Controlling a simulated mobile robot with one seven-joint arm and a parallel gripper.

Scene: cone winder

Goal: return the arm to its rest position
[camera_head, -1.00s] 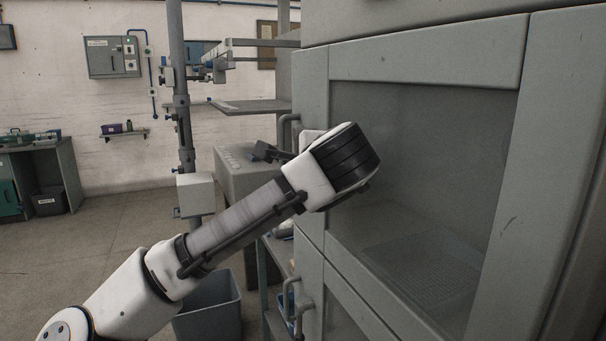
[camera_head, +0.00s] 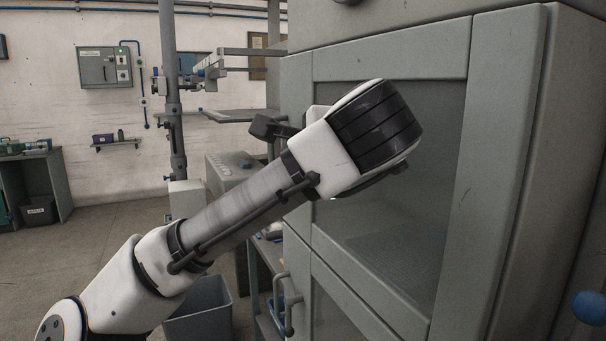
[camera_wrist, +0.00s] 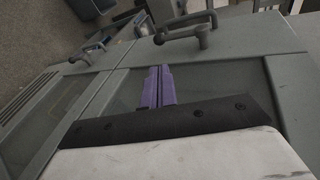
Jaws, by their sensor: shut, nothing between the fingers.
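My arm (camera_head: 235,210) reaches up and to the right from the lower left of the head view, its dark wrist end in front of the grey cabinet's glazed door. In the wrist view, the two purple fingers of my gripper (camera_wrist: 158,86) lie side by side, shut with nothing between them. They show against the cabinet's dark door panel; whether they touch it I cannot tell. The fingers are not clearly visible in the head view.
The tall grey cabinet (camera_head: 495,180) fills the right side close to my arm. A door handle (camera_head: 289,305) juts out low; handles also show in the wrist view (camera_wrist: 186,28). A grey bin (camera_head: 200,308) stands below my forearm. Open floor (camera_head: 105,245) lies to the left.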

